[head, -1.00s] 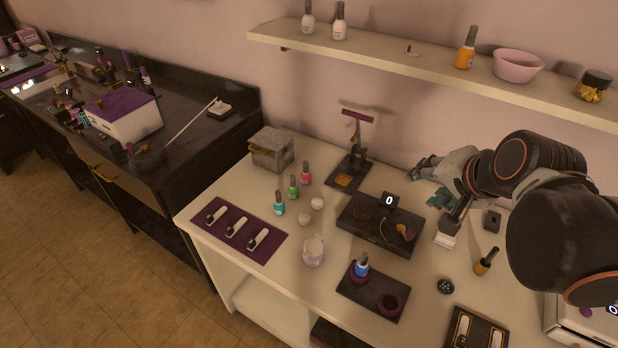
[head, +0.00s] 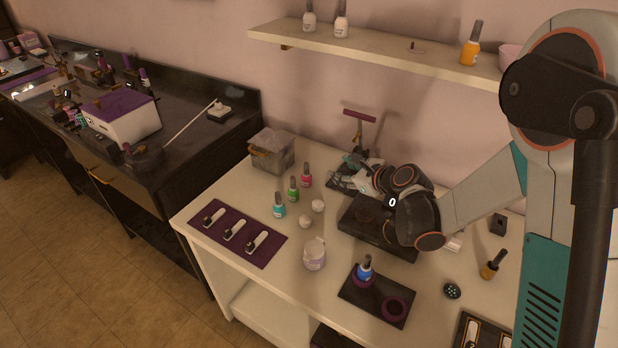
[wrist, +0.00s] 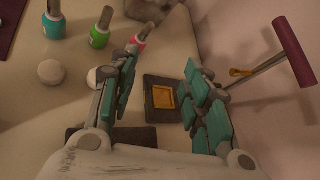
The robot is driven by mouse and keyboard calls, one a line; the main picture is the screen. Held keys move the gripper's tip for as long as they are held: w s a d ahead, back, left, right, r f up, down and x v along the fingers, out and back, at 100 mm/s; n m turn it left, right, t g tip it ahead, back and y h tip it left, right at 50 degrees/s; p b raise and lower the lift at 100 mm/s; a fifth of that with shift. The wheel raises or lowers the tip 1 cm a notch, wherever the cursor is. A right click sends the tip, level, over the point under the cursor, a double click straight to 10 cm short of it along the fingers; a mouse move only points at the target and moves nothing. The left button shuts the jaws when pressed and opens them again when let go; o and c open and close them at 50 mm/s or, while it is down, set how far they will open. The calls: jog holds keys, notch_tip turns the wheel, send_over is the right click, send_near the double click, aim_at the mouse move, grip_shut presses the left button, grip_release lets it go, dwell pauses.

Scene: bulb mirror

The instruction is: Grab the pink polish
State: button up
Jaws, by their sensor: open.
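The pink polish (head: 306,175) stands upright on the white table, at the right end of a row with a green polish (head: 293,189) and a teal polish (head: 279,205). My gripper (head: 350,178) is to the right of the pink polish in the head view, apart from it, with its fingers low over the table near the stand. In the wrist view my gripper (wrist: 165,85) is open, with nothing between its fingers. There the pink polish (wrist: 137,42) shows just beyond the tip of the left finger, which partly covers it.
A stand with a purple bar (head: 359,116) rises behind my gripper. White balls (head: 318,206) and a jar (head: 314,254) sit in front. A shelf (head: 400,62) runs above.

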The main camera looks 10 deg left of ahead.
aim_at(310, 176)
jog(key=a+f+m, duration=0.1)
jog(key=f, duration=0.1)
jog(key=w+a+f+m, duration=0.1)
jog(key=f, duration=0.2)
jog(key=a+f+m+y, duration=0.1)
jog(key=f+m, duration=0.1)
jog(key=shift+w+a+f+b, duration=0.15)
jog(key=shift+a+f+b, duration=0.1)
jog(key=shift+a+b, duration=0.1)
jog(key=b+x, duration=0.4)
jog(key=x, duration=0.9)
jog(key=shift+w+a, duration=0.25)
jog(key=shift+a, duration=0.05)
jog(key=c, duration=1)
